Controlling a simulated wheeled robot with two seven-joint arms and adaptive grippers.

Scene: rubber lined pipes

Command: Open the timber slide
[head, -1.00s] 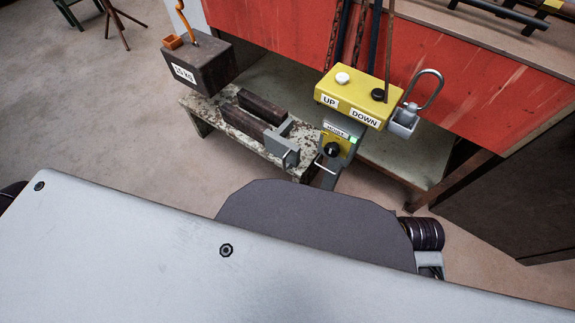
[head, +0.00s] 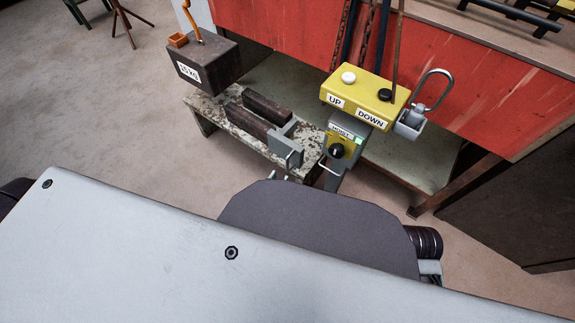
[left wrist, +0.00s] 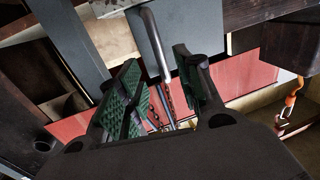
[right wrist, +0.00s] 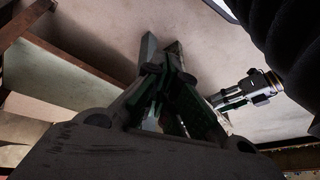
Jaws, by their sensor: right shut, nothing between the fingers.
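I cannot surely pick out the timber slide in any view. In the left wrist view, dark timber beams (left wrist: 265,14) cross the top, next to grey flat panels (left wrist: 62,38). My left gripper (left wrist: 160,75) is open there, with green ribbed pads. A bent grey metal rod (left wrist: 153,38) shows beyond and between its fingers; I see no grip on it. In the head view neither pair of fingers shows clearly; my grey body hides the lower part.
A yellow UP/DOWN button box (head: 362,98) stands above a hoist switch (head: 340,149). A red-fronted bench (head: 480,80) stands behind.

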